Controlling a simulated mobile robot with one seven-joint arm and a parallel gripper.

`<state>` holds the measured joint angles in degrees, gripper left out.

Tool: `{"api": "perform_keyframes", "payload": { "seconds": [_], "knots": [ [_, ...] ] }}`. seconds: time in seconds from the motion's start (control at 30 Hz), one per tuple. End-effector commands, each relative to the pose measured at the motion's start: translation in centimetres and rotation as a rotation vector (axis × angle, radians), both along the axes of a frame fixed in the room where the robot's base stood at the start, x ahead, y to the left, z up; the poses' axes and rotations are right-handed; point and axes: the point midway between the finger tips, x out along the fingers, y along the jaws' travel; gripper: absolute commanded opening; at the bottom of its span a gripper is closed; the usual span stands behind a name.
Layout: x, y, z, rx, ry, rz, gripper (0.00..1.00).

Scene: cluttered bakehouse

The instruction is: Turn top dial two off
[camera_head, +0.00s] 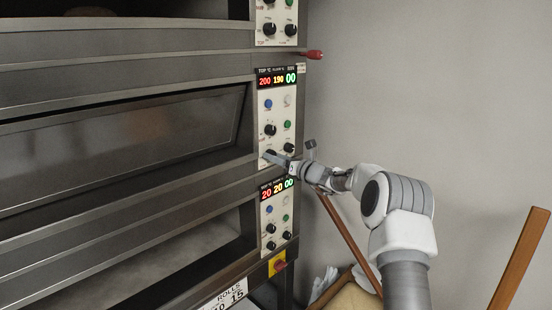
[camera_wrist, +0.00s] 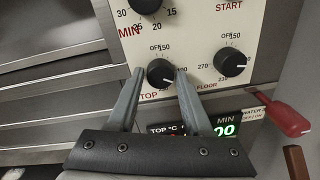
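The top dial (camera_wrist: 161,73) is a round black knob on the oven's middle control panel (camera_head: 261,114), with OFF and 150 printed above it and red TOP below it. Its pale pointer mark is turned to the lower right, away from OFF. My gripper (camera_wrist: 159,74) is open, with one finger on each side of this dial. The right fingertip looks very close to the knob; I cannot tell if it touches. In the head view my gripper (camera_head: 273,156) covers most of the dial. The panel's display (camera_head: 277,79) reads 200, 190 and 00.
The black FLOOR dial (camera_wrist: 230,62) is right of the top dial, and a timer knob (camera_wrist: 146,4) is above. A red lever (camera_wrist: 285,116) sticks out at lower right. The lower panel's display (camera_head: 276,189) is just below my gripper. A wooden pole (camera_head: 349,240) leans beneath my arm.

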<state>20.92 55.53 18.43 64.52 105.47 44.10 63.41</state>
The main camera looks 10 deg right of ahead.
Motion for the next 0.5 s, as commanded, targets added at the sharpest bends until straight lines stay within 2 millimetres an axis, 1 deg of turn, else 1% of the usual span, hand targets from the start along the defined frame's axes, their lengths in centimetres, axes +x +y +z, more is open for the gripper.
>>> {"api": "perform_keyframes", "payload": {
  "seconds": [0.03, 0.17, 0.2, 0.23, 0.27, 0.5],
  "knots": [
    [-0.01, -0.01, 0.01, 0.0, 0.0, 0.0, 0.39],
    [-0.01, -0.02, 0.02, 0.0, 0.0, 0.0, 0.16],
    [-0.01, -0.02, 0.02, 0.0, 0.0, 0.0, 0.09],
    [-0.01, -0.02, 0.03, 0.0, 0.0, 0.0, 0.03],
    [-0.01, -0.02, 0.03, 0.0, 0.0, 0.0, 0.0],
    [-0.02, -0.03, -0.07, -0.007, -0.006, 0.0, 0.0]
  ]
}}
